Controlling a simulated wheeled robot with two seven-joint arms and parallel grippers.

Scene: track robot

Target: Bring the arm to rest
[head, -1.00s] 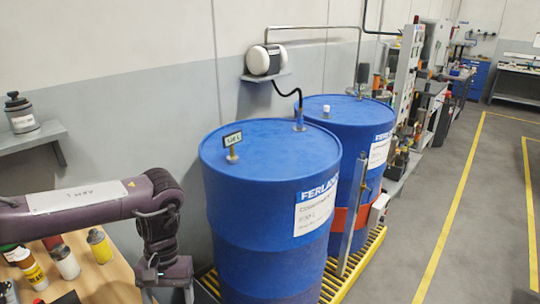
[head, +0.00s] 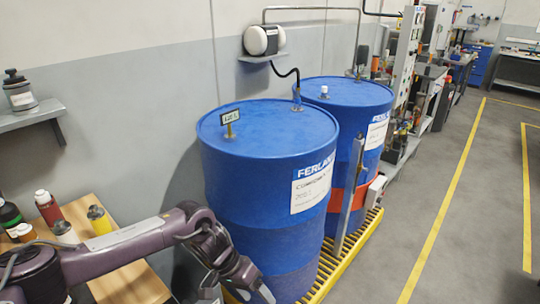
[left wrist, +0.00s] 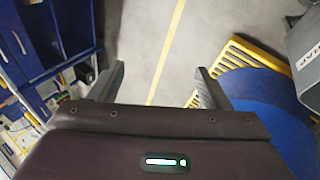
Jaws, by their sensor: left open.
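My left arm comes in from the left in the head view, low over the wooden table and in front of the near blue drum. In the left wrist view my left gripper (left wrist: 158,88) is open, with its two fingers wide apart and nothing between them. Grey floor and a yellow line show beyond the fingers. In the head view the gripper end is at the bottom edge, partly cut off. My right gripper is not in view.
The near blue drum (head: 262,210) and far blue drum (head: 350,115) stand on a yellow grated pallet (head: 335,265). A wooden table (head: 135,280) holds several bottles at left. Open floor (head: 450,230) lies right.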

